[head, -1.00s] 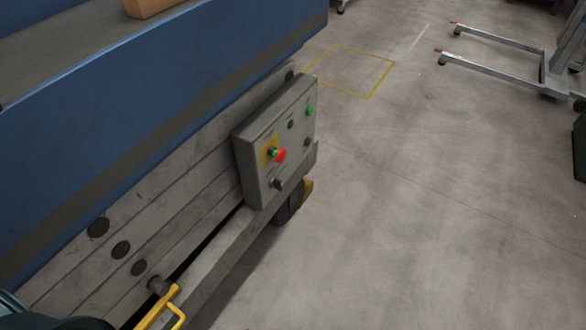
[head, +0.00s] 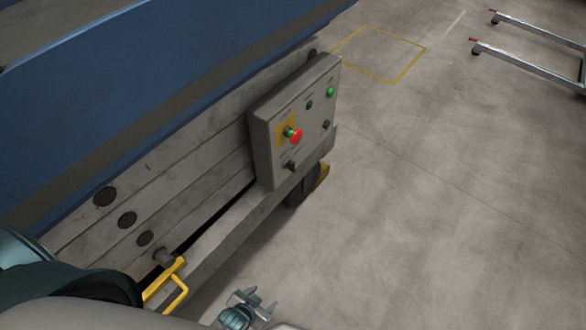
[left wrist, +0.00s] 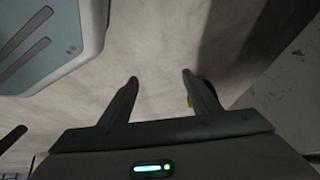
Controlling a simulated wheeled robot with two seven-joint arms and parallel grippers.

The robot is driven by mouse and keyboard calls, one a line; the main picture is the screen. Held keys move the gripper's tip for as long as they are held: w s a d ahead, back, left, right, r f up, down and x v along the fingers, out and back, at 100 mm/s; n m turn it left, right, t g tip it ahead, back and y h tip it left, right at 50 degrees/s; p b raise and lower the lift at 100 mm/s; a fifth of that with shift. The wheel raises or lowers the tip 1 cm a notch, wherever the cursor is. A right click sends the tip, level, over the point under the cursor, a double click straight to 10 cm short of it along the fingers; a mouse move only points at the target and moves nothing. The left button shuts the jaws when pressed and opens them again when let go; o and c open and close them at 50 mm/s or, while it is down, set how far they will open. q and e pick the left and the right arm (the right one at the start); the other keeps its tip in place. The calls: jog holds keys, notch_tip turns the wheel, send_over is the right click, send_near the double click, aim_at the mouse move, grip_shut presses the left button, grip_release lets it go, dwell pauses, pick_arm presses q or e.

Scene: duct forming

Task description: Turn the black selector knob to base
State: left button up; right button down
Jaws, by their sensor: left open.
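The grey control panel (head: 268,150) is mounted on the side of the blue machine. Two small black knobs show on its face, one at the lower left (head: 290,166) and one at the right (head: 326,125). Their labels and pointer positions are too small to read, so I cannot tell which is the selector. My left gripper (head: 256,298) is low at the bottom edge of the head view, below the panel and well apart from it. In the left wrist view its two fingers (left wrist: 160,80) are spread with nothing between them. My right gripper is not in view.
A red stop button (head: 296,136) on a yellow plate and a green button (head: 330,92) share the panel. A yellow handle (head: 174,287) sticks out at the machine's lower side. Open concrete floor (head: 420,230) lies right of the machine. A trolley frame (head: 520,60) stands far right.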

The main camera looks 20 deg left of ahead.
aim_at(292, 168)
pick_arm(q)
jog(key=w+r+m+t+b, duration=0.3)
jog(key=w+r+m+b, duration=0.15)
jog(key=w, duration=0.45)
jog(key=w+r+m+t+y+b, duration=0.1)
jog(key=w+r+m+t+b, duration=0.3)
jog(key=r, duration=0.7)
jog(key=w+r+m+t+b, duration=0.4)
jog(key=w+r+m+b, duration=0.1)
jog(key=r, duration=0.6)
jog(key=shift+w+a+r+t+y+b, duration=0.2)
jog(key=shift+r+t+y+b, duration=0.1)
jog(key=shift+y+b, duration=0.1)
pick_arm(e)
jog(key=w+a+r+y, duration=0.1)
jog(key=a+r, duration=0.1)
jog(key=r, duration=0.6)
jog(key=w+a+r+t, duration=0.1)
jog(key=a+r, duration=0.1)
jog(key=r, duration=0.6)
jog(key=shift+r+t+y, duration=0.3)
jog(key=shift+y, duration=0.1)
pick_arm(q)
jog(key=shift+w+m, duration=0.1)
jog(key=shift+m, duration=0.15)
